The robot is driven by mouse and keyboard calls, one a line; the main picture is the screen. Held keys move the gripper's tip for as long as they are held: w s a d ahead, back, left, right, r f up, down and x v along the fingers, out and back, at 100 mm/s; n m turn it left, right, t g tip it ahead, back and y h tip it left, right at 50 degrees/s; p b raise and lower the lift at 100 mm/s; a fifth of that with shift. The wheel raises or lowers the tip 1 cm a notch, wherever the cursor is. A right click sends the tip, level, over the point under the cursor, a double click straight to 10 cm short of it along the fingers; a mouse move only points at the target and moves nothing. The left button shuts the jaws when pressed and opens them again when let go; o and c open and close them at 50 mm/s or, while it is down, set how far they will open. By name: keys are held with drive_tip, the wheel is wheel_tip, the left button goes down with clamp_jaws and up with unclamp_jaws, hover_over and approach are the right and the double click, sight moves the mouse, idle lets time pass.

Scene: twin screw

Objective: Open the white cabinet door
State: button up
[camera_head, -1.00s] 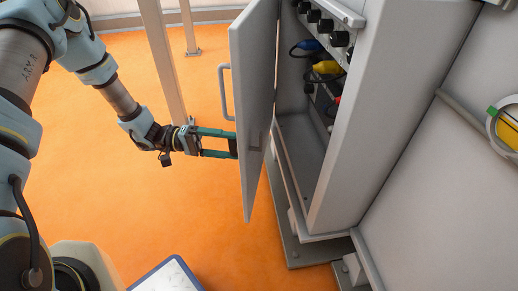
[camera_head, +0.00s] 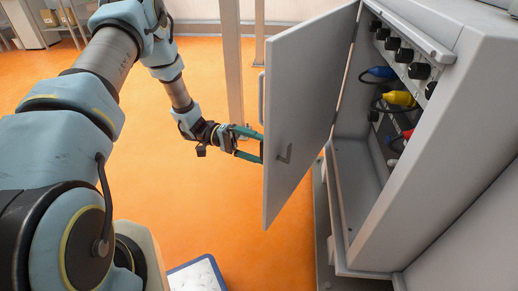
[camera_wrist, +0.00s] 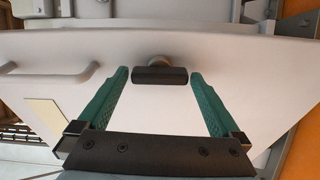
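The white cabinet (camera_head: 450,160) stands at the right in the head view with its inside showing. Its door (camera_head: 305,105) stands open, swung out to the left, and a small latch (camera_head: 285,153) shows on its inner face. My gripper (camera_head: 257,143) is at the door's outer side, its tips partly hidden by the door edge. In the wrist view, the green fingers are spread on either side of a black knob (camera_wrist: 160,76) on the door's outer face (camera_wrist: 230,55). I see gaps between the fingers and the knob. A bar handle (camera_wrist: 50,76) is to the left.
Black knobs and blue, yellow (camera_head: 399,98) and red connectors sit inside the cabinet. A grey post (camera_head: 229,60) stands behind my arm. A blue-edged white panel (camera_head: 196,275) is low in front.

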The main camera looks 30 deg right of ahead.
drive_tip(key=v, duration=1)
drive_tip(key=shift+w+a+p, duration=0.25)
drive_tip(key=shift+w+p, duration=0.05)
drive_tip(key=shift+w, duration=0.05)
